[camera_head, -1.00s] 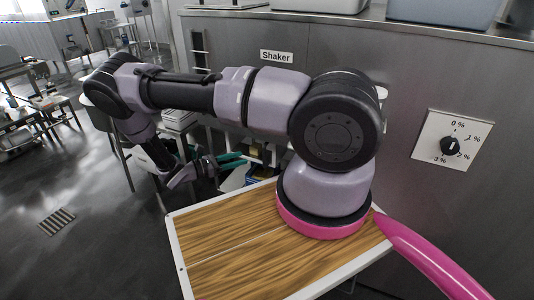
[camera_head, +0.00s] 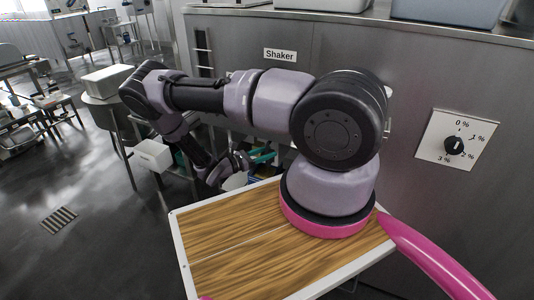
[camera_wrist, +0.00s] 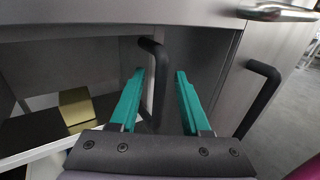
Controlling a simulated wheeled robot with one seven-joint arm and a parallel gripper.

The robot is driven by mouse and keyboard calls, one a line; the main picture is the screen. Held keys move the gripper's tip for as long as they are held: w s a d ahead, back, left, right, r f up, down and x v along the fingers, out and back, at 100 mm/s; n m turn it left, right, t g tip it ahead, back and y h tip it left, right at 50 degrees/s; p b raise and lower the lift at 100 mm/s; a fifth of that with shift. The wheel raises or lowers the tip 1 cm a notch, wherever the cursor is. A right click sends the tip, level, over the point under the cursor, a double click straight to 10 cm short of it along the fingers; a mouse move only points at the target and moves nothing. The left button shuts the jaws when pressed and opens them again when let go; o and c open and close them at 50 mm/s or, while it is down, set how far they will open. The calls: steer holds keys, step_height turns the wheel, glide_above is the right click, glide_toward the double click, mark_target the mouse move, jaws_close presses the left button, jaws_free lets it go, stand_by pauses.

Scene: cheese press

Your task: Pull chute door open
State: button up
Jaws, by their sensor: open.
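My gripper (camera_wrist: 157,95) is open, its two teal fingers apart in the wrist view. A black bar handle (camera_wrist: 158,80) on a grey cabinet front shows between the fingers, closer to the left one; neither finger is seen closed on it. A second black handle (camera_wrist: 262,92) is to the right of the right finger. I cannot tell for certain which handle belongs to the chute door. In the head view my gripper (camera_head: 262,165) is low beside the machine, partly hidden by my arm, and the handles cannot be made out.
A metal lever handle (camera_wrist: 280,12) is at the top right of the wrist view. A gold block (camera_wrist: 76,106) is inside an open compartment at left. A wood-topped board (camera_head: 235,255), the Shaker panel (camera_head: 280,55) and a dial (camera_head: 453,146) surround my arm in the head view.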

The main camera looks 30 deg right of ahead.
steer(key=shift+d, duration=0.1)
jaws_close()
stand_by(1.4)
